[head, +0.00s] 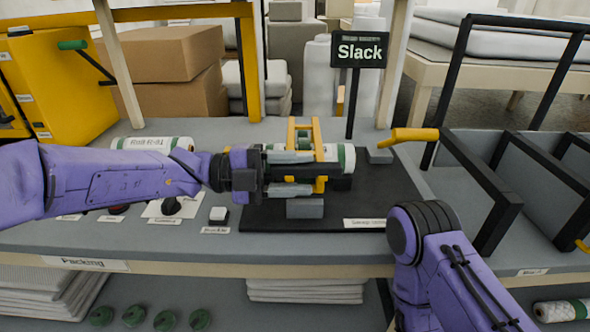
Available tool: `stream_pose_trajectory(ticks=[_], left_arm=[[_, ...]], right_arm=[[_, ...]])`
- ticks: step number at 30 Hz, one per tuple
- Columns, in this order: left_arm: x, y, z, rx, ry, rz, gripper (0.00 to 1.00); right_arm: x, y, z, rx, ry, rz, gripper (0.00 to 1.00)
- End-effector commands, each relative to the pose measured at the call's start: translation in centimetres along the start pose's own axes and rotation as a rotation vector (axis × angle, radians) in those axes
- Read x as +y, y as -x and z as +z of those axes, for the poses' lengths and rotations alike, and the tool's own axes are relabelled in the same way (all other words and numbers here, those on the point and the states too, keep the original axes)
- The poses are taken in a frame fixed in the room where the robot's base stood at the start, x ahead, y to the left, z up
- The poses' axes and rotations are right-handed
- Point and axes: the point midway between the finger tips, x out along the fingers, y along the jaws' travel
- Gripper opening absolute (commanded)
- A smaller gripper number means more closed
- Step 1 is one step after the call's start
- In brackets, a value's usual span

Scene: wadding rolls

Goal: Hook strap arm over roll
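A white roll with green end bands (346,158) lies in a cradle on a dark mat (385,195). A yellow strap frame (316,135) stands across the roll, and a yellow piece shows lower down. A yellow handle (408,135) juts out to the right of the roll, above a small grey block (380,155). My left gripper (300,173) reaches in from the left at the roll. Its two fingers are apart, one over the roll's near side and one lower, with a dark part between them; firm contact cannot be told. My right gripper is not in view; only its arm shows.
A "Slack" sign (358,50) stands behind the mat. Another roll (150,143) lies behind my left arm. A white button (218,215) and a dark knob (171,206) sit on the near bench. Black-framed grey bins (505,200) fill the right.

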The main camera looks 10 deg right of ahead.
Motion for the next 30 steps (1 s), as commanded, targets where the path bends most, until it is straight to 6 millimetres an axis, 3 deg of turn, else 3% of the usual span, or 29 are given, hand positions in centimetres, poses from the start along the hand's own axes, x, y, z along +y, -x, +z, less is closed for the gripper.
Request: stream_pose_trajectory(ticks=[8, 18, 21, 30], left_arm=[[-0.2, 0.7, 0.0, -0.001, -0.003, -0.004, 0.48], [-0.1, 8.2, 0.1, -0.002, -0.002, -0.005, 0.48], [-0.1, 9.6, 0.0, 0.0, -0.002, -0.003, 0.48], [-0.1, 10.6, 0.0, 0.0, -0.001, -0.001, 0.48]], right_arm=[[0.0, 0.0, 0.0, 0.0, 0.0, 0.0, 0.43], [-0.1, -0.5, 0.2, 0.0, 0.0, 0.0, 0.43], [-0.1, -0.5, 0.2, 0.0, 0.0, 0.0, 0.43], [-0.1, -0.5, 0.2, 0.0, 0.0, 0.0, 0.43]])
